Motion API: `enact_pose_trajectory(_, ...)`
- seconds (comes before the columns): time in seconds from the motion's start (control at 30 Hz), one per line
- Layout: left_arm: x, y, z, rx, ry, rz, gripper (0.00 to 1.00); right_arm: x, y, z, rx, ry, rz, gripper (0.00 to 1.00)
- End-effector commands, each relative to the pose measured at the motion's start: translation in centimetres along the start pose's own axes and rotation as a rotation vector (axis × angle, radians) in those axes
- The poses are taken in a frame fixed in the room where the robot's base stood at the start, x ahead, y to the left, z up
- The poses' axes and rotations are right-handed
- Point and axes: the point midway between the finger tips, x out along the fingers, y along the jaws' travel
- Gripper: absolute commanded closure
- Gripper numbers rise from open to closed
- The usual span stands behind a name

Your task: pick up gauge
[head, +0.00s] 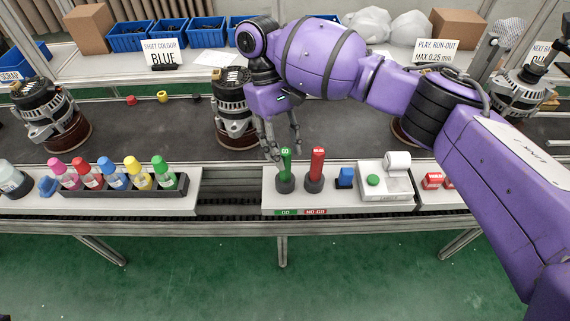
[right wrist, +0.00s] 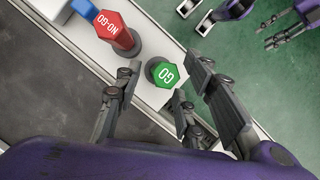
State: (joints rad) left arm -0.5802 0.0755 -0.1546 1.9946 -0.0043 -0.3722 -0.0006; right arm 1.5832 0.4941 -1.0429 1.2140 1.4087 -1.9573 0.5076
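The green GO gauge (head: 286,168) stands upright in a dark round base on the white bench panel. In the right wrist view its green GO top (right wrist: 164,74) shows just beyond the fingertips. The red NO-GO gauge (head: 316,167) stands to its right, with its red top (right wrist: 119,31) in the wrist view. My right gripper (head: 284,150) is open and empty, pointing down at the GO gauge. Its fingers are spread to either side of the gauge top; contact cannot be seen. My left gripper (right wrist: 240,24) appears open over the green floor in the wrist view.
A blue block (head: 345,178) and a white printer (head: 385,182) stand right of the gauges. A rack of coloured bottles (head: 120,187) is at the left. An alternator (head: 232,108) stands on the conveyor (head: 180,130) behind my gripper.

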Motion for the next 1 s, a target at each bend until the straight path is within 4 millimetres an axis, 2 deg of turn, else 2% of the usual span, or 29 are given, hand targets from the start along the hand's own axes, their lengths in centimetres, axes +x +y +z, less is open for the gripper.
enact_pose_trajectory(0.13, 0.1, 0.0, -0.9, 0.001, 0.017, 0.002, 0.60, 1.9, 0.1, 0.0, 0.001, 0.000, 0.001, 0.63)
enact_pose_trajectory(0.37, 0.3, 0.1, -2.0, 0.003, 0.038, 0.004, 0.60, 2.3, 0.0, 0.0, 0.000, 0.002, 0.000, 0.63)
enact_pose_trajectory(0.67, 0.5, 0.2, -2.2, 0.003, 0.040, 0.005, 0.60, 2.2, 0.0, 0.0, 0.000, 0.001, 0.000, 1.00)
enact_pose_trajectory(1.0, 0.1, 0.1, -1.2, 0.002, 0.022, 0.002, 0.60, 2.0, 0.0, 0.1, -0.001, 0.002, 0.000, 1.00)
